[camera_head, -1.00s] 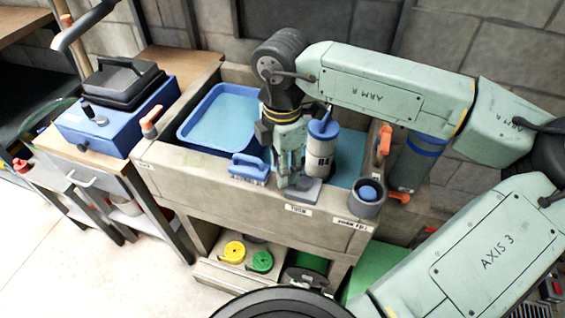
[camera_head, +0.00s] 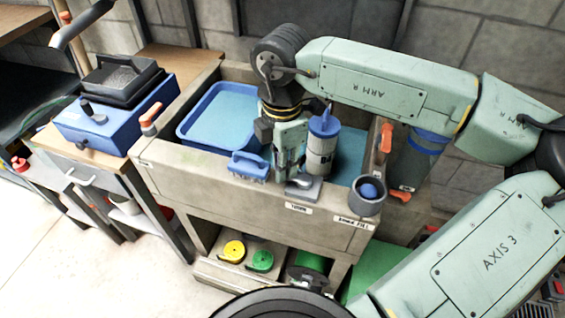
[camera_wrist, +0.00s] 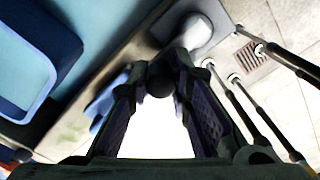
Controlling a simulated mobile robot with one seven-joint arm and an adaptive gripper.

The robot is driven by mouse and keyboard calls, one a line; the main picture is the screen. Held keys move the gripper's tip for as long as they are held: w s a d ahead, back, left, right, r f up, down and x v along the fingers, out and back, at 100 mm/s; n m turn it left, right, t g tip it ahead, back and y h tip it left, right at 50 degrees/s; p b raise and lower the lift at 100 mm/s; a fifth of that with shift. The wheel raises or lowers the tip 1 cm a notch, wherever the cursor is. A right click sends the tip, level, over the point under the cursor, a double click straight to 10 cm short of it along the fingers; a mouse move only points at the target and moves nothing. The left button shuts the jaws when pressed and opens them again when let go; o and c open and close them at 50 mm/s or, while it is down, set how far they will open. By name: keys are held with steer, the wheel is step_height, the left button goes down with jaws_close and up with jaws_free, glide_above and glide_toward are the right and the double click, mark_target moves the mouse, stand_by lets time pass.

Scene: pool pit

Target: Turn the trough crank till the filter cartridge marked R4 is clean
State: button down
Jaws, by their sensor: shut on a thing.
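The filter cartridge (camera_head: 320,152) is a pale cylinder with a blue cap and a dark marking, upright at the trough's right part. Its marking is too small to read surely. The trough (camera_head: 240,193) is a stone-coloured basin with blue water. The crank's grey base (camera_head: 308,188) sits on its front rim, above a small label; it also shows in the wrist view (camera_wrist: 193,32). My gripper (camera_head: 290,172) is over the front rim, just left of the cartridge. In the wrist view, its fingers (camera_wrist: 161,80) are shut on the crank's dark round knob (camera_wrist: 160,76).
A blue brush (camera_head: 249,167) lies on the rim left of my gripper. A blue tray (camera_head: 222,115) sits in the trough. A grey cup (camera_head: 367,197) with a blue ball stands at the front right corner. Orange handles (camera_head: 386,138) rise at the trough's sides.

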mark_target(299, 187)
steer(key=n+b, duration=0.1)
steer(key=b, duration=0.1)
steer(key=s+n+b, duration=0.1)
steer(key=n+b, duration=0.1)
steer(key=shift+s+f+n+b, duration=0.3)
steer(key=shift+b, duration=0.05)
steer(key=n+b, duration=0.1)
steer(key=s+n+b, duration=0.1)
steer(key=n, duration=0.1)
steer(key=n+b, duration=0.1)
steer(key=shift+s+d+r+n+b, duration=0.1)
steer(key=shift+s+d+n+b, duration=0.05)
steer(key=shift+s+n+b, duration=0.2)
steer(key=n, duration=0.1)
steer(key=s+n+b, duration=0.1)
steer(key=n, duration=0.1)
steer(key=d+n+b, duration=0.1)
steer(key=shift+s+n, duration=0.25)
steer(key=shift+s, duration=0.1)
steer(key=shift+s+d+r+n+b, duration=0.15)
steer(key=shift+d+n+b, duration=0.15)
steer(key=shift+n, duration=0.45)
steer(key=shift+s+d+n+b, duration=0.15)
steer(key=shift+d+n+b, duration=0.15)
steer(key=shift+n, duration=0.4)
steer(key=shift+s+d+r+n+b, duration=0.15)
steer(key=shift+d+n+b, duration=0.15)
steer(key=shift+n, duration=0.45)
steer(key=shift+f, duration=0.1)
